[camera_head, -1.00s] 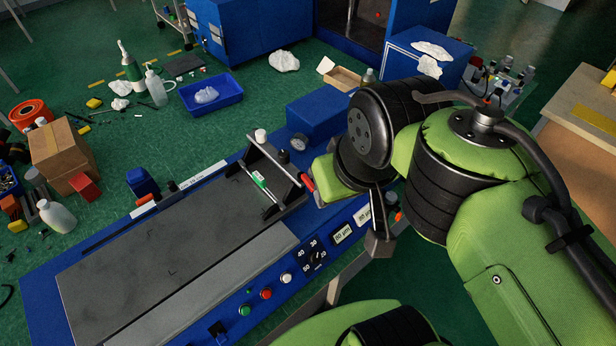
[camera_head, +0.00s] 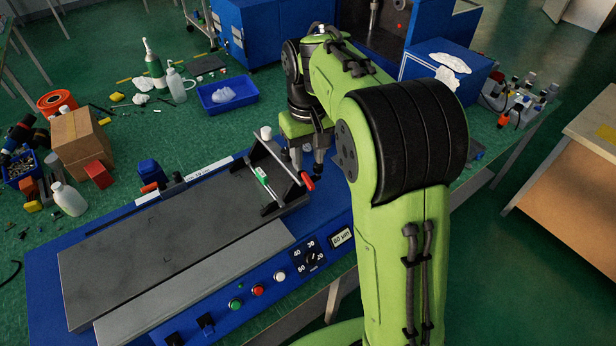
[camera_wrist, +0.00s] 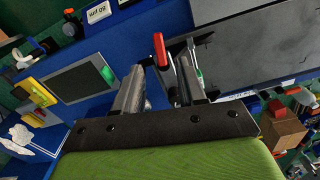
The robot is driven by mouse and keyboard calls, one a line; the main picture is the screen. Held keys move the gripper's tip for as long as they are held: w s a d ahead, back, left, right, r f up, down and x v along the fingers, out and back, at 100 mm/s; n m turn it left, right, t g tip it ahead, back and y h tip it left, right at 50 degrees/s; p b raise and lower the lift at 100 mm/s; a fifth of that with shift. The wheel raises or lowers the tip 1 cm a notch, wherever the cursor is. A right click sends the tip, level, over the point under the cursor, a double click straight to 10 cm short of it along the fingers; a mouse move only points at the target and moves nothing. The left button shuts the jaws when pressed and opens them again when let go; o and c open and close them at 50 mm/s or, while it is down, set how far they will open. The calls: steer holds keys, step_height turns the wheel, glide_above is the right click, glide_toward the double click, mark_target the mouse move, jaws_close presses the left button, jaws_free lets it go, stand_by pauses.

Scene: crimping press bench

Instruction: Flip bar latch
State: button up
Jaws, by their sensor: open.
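The bar latch (camera_head: 280,160) is a dark bar across the far right end of the press bed. It has a red handle (camera_head: 308,182) at its near end and a white knob (camera_head: 266,132) at its far end. My gripper (camera_head: 307,163) is open and points down beside the latch, just behind the red handle in the head view. In the wrist view, the red handle (camera_wrist: 160,48) appears ahead of the gap between my two fingers (camera_wrist: 160,72). I cannot tell whether either finger touches it.
The grey press bed (camera_head: 170,245) is clear to the left. A row of knobs and buttons, including a red button (camera_head: 258,291), runs along the front panel.

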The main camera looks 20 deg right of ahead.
mark_target(308, 179)
step_height(308, 179, down, 6)
steer(key=shift+r+b, duration=0.15)
steer(key=shift+b, duration=0.15)
jaws_close()
